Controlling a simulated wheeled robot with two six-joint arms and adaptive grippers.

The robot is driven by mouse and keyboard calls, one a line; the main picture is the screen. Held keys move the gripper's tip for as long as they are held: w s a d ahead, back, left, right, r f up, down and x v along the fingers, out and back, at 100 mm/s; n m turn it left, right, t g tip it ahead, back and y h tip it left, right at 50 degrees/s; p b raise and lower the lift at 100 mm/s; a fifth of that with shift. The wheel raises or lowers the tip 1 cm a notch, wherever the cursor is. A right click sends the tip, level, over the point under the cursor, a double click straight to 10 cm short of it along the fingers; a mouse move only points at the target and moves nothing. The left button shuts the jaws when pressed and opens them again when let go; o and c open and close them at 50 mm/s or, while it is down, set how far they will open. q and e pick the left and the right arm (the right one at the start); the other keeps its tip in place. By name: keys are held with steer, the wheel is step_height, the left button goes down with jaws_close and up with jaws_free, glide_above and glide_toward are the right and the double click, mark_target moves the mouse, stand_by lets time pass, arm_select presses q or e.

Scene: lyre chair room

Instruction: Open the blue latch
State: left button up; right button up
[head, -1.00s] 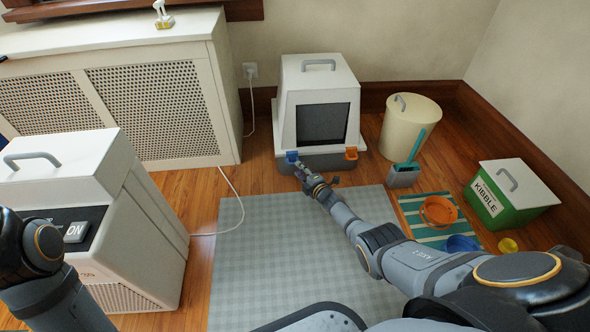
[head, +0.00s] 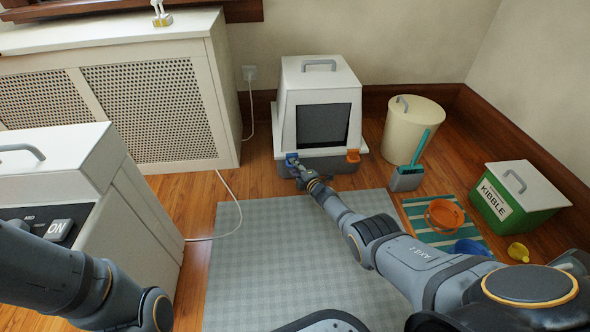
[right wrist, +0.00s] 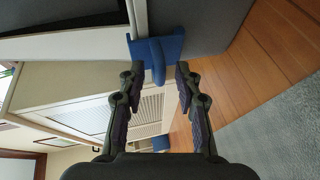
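The blue latch (head: 291,159) is on the front left of the white and grey litter box (head: 318,85), low at the seam between hood and base. It also shows in the right wrist view (right wrist: 157,50) as a blue plate with a rounded tab. My right gripper (right wrist: 157,78) is open, with its fingertips on either side of the tab's lower end; I see no clear contact. In the head view the right gripper (head: 299,170) is right at the latch and partly covers it. My left arm shows at the lower left, but its gripper is out of view.
An orange latch (head: 353,156) is on the box's front right. A dustpan with a teal handle (head: 408,176), a cream bin (head: 413,125) and a green kibble box (head: 515,205) stand to the right. A grey mat (head: 270,250) lies in front. A white appliance (head: 120,200) is at left.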

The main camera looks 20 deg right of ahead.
jaws_close()
steer(key=shift+f, duration=0.1)
steer(key=t+b, duration=0.1)
steer(key=b, duration=0.1)
steer(key=f+n+t+b, duration=0.1)
steer(key=t+b, duration=0.1)
steer(key=b, duration=0.1)
steer(key=shift+s+a+f+b, duration=0.1)
steer(key=shift+s+b, duration=0.25)
steer(key=shift+c, duration=0.3)
jaws_free()
steer(key=shift+o, duration=0.3)
